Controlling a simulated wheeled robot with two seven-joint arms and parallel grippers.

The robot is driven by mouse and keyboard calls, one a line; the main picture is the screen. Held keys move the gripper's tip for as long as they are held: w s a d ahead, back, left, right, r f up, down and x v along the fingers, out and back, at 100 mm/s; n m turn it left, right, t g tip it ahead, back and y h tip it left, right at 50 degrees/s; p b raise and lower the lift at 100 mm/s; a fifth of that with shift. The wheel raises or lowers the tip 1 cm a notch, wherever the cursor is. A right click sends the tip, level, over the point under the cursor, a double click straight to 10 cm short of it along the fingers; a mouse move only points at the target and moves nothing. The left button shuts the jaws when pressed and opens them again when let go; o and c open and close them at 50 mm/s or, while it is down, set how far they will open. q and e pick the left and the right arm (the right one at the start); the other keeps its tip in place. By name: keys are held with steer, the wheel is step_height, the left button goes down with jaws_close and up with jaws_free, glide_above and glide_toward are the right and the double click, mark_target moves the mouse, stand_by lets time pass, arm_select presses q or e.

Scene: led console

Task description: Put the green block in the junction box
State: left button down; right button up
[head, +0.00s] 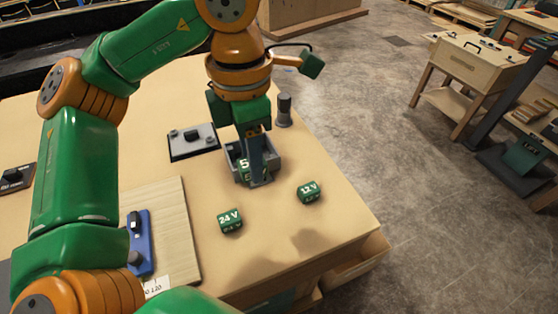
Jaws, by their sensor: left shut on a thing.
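My left gripper (257,168) points down into a small grey open box (262,182), which looks like the junction box, on the table. It is shut on a green block (243,166) with a white "5" showing. The block is at or inside the box; the fingers and box walls hide much of it, so I cannot tell whether it rests on the floor. Two other green blocks stand on the table in front: one marked 24 V (231,221) and one marked 12 V (309,191). My right gripper is not in view.
A grey plate with a black knob (193,140) lies behind left of the box. A dark cylinder (284,110) stands behind right. A pale board (165,215) with a blue device (140,242) lies at left. The table's right edge is near the 12 V block.

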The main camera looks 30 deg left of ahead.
arm_select(q)
steer(key=shift+a, duration=0.1)
steer(key=w+a+f, duration=0.1)
steer(key=w, duration=0.1)
steer(key=w+a+f, duration=0.2)
steer(key=w, duration=0.1)
steer(key=w+a+f, duration=0.1)
steer(key=w+a, duration=0.1)
steer(key=shift+w+a+f+p, duration=0.15)
steer(key=shift+w+a+p, duration=0.05)
steer(key=shift+w+p, duration=0.2)
steer(key=w+f, duration=0.1)
steer(key=w+a+f, duration=0.1)
steer(key=f, duration=0.1)
steer(key=w+a+f, duration=0.1)
steer(key=f, duration=0.1)
steer(key=shift+w+a, duration=0.1)
steer(key=shift+w, duration=0.05)
steer(key=f+p, duration=0.2)
steer(key=f, duration=0.1)
steer(key=shift+w+a+f, duration=0.15)
steer(key=shift+a+f, duration=0.05)
steer(key=shift+f, duration=0.4)
steer(key=c, duration=0.5)
jaws_free()
steer(key=shift+r, duration=0.1)
steer(key=shift+c, duration=0.2)
